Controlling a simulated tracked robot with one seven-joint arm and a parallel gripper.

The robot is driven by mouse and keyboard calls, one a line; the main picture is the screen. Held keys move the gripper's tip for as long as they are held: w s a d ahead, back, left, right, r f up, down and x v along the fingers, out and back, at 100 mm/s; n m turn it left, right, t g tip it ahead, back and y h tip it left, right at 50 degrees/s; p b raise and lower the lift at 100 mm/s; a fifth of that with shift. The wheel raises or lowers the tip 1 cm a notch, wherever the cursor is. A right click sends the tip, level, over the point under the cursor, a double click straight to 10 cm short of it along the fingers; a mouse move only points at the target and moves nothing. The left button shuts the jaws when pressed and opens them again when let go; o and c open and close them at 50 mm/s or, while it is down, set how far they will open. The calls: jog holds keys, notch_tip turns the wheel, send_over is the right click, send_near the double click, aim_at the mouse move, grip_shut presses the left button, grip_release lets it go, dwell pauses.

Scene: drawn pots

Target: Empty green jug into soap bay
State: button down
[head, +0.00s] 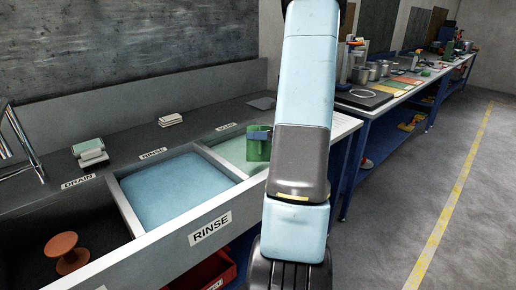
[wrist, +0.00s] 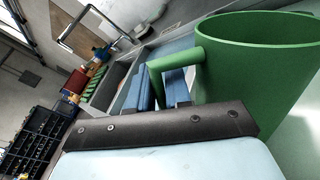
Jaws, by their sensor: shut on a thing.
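The green jug (head: 257,151) hangs over the soap bay (head: 228,151), which holds pale green liquid, in the head view. It looks about upright there, and my arm is close on its right. In the wrist view the jug (wrist: 250,75) fills the right side, its wide mouth showing. Its contents cannot be made out. My gripper (wrist: 160,88) has its blue fingers on either side of the jug's handle (wrist: 172,62) and is shut on it. The gripper (head: 258,134) is small and partly hidden in the head view.
The rinse bay (head: 175,188), with blue water, lies left of the soap bay. The drain bay (head: 100,232) holds a red-brown stool-shaped object (head: 67,253). Pale blocks (head: 90,152) and a tap (head: 22,145) stand on the back ledge. A cluttered workbench (head: 390,90) is at right.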

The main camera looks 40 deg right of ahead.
jog(key=shift+s+d+r, duration=0.1)
jog(key=shift+d+r, duration=0.05)
jog(key=shift+d+m, duration=0.1)
jog(key=shift+m, duration=0.2)
dwell(0.5)
jog(key=shift+w+d+r+m, duration=0.1)
jog(key=shift+w+r+m, duration=0.1)
jog(key=shift+m, duration=0.1)
jog(key=shift+w+d+r+m+g, duration=0.25)
jog(key=shift+w+r+m, duration=0.1)
jog(key=shift+r+m, duration=0.25)
jog(key=shift+w+d+r+m+g, duration=0.15)
jog(key=shift+w+d+r+m, duration=0.2)
jog(key=shift+r+m, duration=0.25)
jog(key=shift+w+d+r+m+g, duration=0.2)
jog(key=shift+w+r+m, duration=0.15)
jog(key=shift+r+m, duration=0.2)
dwell(5.0)
